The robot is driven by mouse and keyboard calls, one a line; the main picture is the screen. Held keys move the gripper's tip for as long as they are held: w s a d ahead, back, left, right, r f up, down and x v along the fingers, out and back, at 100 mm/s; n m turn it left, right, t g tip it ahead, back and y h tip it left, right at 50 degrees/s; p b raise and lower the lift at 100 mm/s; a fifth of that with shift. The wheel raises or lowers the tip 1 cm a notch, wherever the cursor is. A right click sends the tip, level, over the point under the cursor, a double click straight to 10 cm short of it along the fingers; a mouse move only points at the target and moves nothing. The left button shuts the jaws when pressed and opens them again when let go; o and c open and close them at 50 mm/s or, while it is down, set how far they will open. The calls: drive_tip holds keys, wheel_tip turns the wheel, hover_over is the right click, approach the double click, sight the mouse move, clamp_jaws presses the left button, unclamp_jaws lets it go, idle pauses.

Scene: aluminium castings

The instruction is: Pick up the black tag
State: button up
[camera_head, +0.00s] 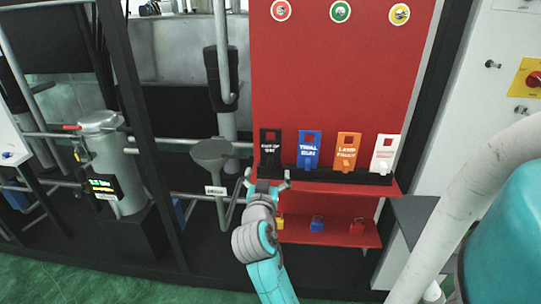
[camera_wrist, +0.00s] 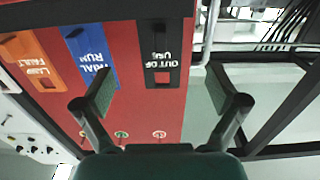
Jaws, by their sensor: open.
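The black tag (camera_head: 270,148), lettered "OUT OF USE", stands upright at the left end of the tag row on the red board's upper shelf. In the head view, my gripper (camera_head: 267,182) is just below and in front of it, with its fingers spread. The wrist view shows the tag (camera_wrist: 163,52) upside down, beyond and between the open fingers of my gripper (camera_wrist: 165,95). Nothing is held, and I see no contact between the fingers and the tag.
To the tag's right stand a blue tag (camera_head: 309,149), an orange tag (camera_head: 346,150) and a white tag (camera_head: 384,152). A lower red shelf (camera_head: 335,235) holds small padlocks. Left of the board are a grey funnel (camera_head: 210,152) and pipes.

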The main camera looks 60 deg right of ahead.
sight(270, 155)
drive_tip(key=x, duration=0.4)
drive_tip(key=shift+r+x, duration=0.15)
drive_tip(key=shift+x, duration=1.15)
drive_tip(key=shift+r+x, duration=0.15)
drive_tip(key=shift+x, duration=1.15)
drive_tip(key=c, duration=1.3)
drive_tip(key=shift+o, duration=0.2)
